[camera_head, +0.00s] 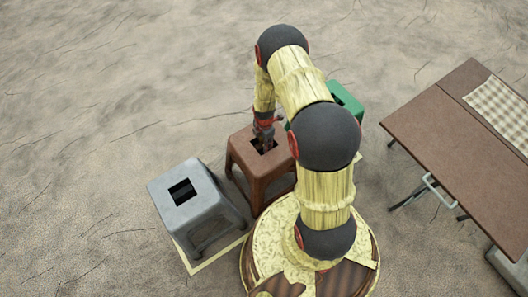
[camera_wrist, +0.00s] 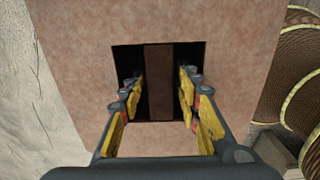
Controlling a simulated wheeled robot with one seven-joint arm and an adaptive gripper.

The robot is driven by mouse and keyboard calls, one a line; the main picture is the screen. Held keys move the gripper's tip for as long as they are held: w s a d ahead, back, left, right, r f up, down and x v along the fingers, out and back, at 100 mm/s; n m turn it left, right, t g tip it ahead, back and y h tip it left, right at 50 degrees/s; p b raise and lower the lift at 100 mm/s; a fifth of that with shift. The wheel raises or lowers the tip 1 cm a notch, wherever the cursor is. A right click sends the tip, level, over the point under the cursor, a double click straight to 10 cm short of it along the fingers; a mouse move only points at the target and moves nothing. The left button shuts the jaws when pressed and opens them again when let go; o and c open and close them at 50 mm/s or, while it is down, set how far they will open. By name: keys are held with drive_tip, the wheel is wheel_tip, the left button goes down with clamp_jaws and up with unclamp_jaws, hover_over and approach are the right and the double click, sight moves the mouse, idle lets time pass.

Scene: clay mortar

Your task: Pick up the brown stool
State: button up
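The brown stool (camera_head: 243,153) stands upright on the ground, left of my arm, which hides part of its right side. Its seat (camera_wrist: 80,60) fills much of the wrist view and has a dark square opening with a brown bar (camera_wrist: 159,80) across it. My gripper (camera_head: 264,140) points down at this opening. In the wrist view, its two fingers (camera_wrist: 160,90) are spread, one on each side of the bar. Gaps show between the fingers and the bar. How deep the fingertips sit in the opening is hard to tell.
A grey stool (camera_head: 207,203) stands close at the left, on a pale yellow-edged patch. A green stool (camera_head: 346,98) is partly hidden behind my arm. A brown table (camera_head: 437,122) with a checked cloth (camera_head: 500,108) is at the right. The ground at the far left is clear.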

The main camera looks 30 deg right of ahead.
drive_tip(key=shift+f, duration=0.65)
drive_tip(key=shift+r, duration=0.1)
drive_tip(key=shift+c, duration=0.7)
clamp_jaws()
